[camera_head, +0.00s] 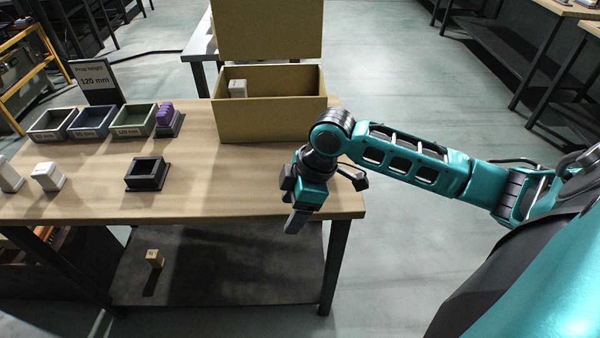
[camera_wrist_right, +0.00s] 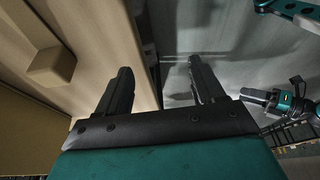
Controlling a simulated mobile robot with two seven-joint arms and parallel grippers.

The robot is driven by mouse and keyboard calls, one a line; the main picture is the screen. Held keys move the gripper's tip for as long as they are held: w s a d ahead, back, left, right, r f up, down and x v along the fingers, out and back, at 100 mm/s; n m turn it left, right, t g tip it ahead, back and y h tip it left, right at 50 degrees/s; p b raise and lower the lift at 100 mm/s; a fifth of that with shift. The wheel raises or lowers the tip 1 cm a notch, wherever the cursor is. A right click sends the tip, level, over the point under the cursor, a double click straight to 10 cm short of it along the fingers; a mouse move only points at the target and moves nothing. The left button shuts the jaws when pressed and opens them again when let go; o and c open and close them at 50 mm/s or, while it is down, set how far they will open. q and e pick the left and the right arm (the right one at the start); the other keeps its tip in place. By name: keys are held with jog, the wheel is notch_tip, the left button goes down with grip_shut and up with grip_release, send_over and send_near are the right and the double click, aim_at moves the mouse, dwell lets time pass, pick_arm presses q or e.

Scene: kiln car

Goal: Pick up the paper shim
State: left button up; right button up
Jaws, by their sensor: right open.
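I cannot make out a paper shim for certain in either view. My right gripper (camera_head: 297,219) hangs over the front right corner of the wooden table (camera_head: 225,185), pointing down, with nothing seen in it. In the right wrist view its two dark fingers (camera_wrist_right: 163,85) stand apart, with the table edge and grey floor beyond them. My left gripper is not in the head view.
An open cardboard box (camera_head: 270,126) stands at the back right, a pale block (camera_head: 238,88) inside. Several bins (camera_head: 131,132), a purple stack (camera_head: 166,113), a dark square holder (camera_head: 147,186) and white blocks (camera_head: 48,184) stand left. A wooden block (camera_head: 155,258) sits on the lower shelf.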

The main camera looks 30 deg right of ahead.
jog(key=w+d+r, duration=0.7)
jog(key=d+r, duration=0.2)
jog(key=d, duration=0.3)
jog(key=shift+m+t+y, duration=0.3)
jog(key=shift+m, duration=0.1)
jog(key=x, duration=0.5)
jog(key=shift+f+b, duration=0.35)
jog(key=shift+b, duration=0.05)
jog(key=shift+b+x, duration=0.35)
jog(key=shift+x, duration=2.8)
jog(key=shift+a+r, duration=0.1)
jog(key=c, duration=1)
jog(key=shift+r, duration=0.15)
jog(key=shift+c, duration=0.2)
